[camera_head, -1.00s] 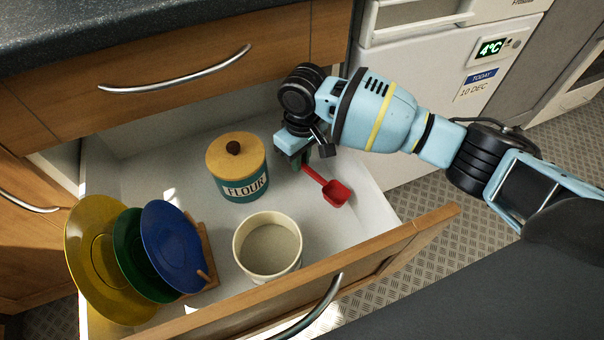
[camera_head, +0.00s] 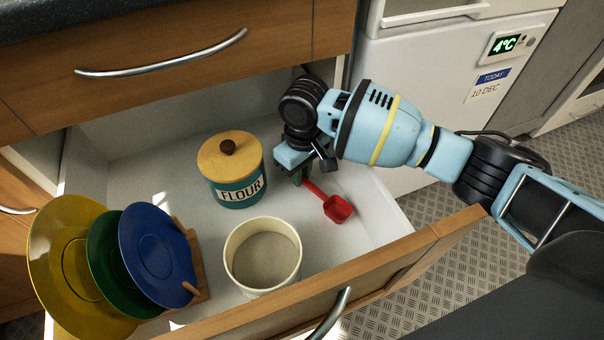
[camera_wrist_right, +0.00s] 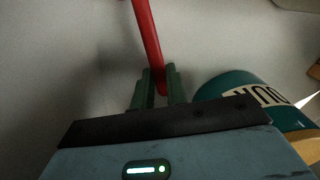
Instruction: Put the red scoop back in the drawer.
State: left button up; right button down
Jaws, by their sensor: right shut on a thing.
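The red scoop (camera_head: 337,208) is inside the open drawer (camera_head: 386,212), toward its right side. My right gripper (camera_head: 303,176) is shut on the scoop's handle, with the bowl pointing toward the drawer front. In the right wrist view the red handle (camera_wrist_right: 146,40) runs up from between the two green fingers (camera_wrist_right: 156,88). I cannot tell whether the scoop touches the drawer floor. My left gripper is not in view.
A flour canister (camera_head: 232,170) stands just left of my right gripper. An open cream pot (camera_head: 262,254) stands near the drawer front. Yellow, green and blue plates (camera_head: 158,254) lean in a wooden rack (camera_head: 193,262) at left. The drawer floor behind the canister is clear.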

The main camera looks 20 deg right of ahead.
jog(key=shift+f, duration=0.15)
jog(key=c, duration=1.7)
grip_release()
jog(key=o, duration=0.3)
jog(key=shift+r, duration=0.4)
notch_tip(320, 180, up, 12)
jog(key=p, duration=0.4)
jog(key=shift+w+d+f+p, duration=0.15)
jog(key=shift+d+f+p, duration=0.05)
jog(key=shift+p, duration=0.1)
